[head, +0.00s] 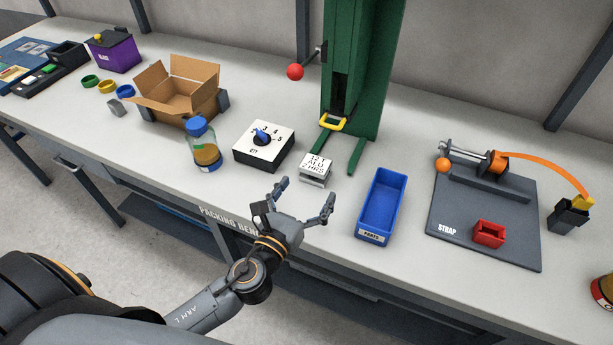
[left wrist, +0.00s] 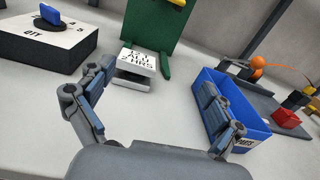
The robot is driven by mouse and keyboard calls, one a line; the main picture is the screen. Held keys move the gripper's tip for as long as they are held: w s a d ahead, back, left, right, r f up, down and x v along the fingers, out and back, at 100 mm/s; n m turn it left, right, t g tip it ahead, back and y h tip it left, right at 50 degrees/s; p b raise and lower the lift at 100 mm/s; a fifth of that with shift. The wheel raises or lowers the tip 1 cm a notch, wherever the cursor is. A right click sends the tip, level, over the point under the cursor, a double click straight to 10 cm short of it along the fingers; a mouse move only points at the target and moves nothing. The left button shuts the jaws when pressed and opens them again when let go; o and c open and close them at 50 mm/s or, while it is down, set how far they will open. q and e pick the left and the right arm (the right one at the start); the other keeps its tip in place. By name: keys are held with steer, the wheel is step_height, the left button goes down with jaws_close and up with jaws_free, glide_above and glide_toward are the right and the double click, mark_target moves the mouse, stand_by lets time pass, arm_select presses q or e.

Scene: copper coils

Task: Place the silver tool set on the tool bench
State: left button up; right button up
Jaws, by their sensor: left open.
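A small silver block with a white top lettered "12 T ALU 2 HRS" (head: 315,173) stands on the bench at the foot of the green press; I take it to be the silver tool set. It also shows in the left wrist view (left wrist: 135,79), ahead between the fingers. My left gripper (head: 306,192) is open and empty, just in front of the block and apart from it. Its fingers are spread in the left wrist view (left wrist: 155,76). The bench (head: 110,158) is lettered "PACKING BEN", the rest hidden. I see no separate tool bench. My right gripper is out of view.
A green press (head: 365,60) stands behind the block. The QTY dial box (head: 263,146) is to its left, and a blue parts bin (head: 381,206) to its right. A bottle (head: 204,147), an open carton (head: 175,92) and a strap mat (head: 480,240) also occupy the bench.

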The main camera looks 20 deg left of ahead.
arm_select(q)
step_height(320, 180, up, 4)
steer(key=d+g+p, duration=0.2)
steer(key=p, duration=0.2)
steer(key=g+y+p, duration=0.1)
steer(key=g+p, duration=0.1)
steer(key=p, duration=0.2)
glide_toward(314, 165)
steer(key=x, duration=0.4)
steer(key=shift+s+f+p, duration=0.1)
steer(key=shift+f+p, duration=0.05)
steer(key=shift+p, duration=0.15)
steer(key=shift+w+d+f, duration=0.1)
steer(key=shift+w, duration=0.35)
steer(key=shift+p+x, duration=0.6)
steer(key=shift+x, duration=1.65)
steer(key=shift+s, duration=0.1)
steer(key=c, duration=1.6)
steer(key=shift+c, duration=1.2)
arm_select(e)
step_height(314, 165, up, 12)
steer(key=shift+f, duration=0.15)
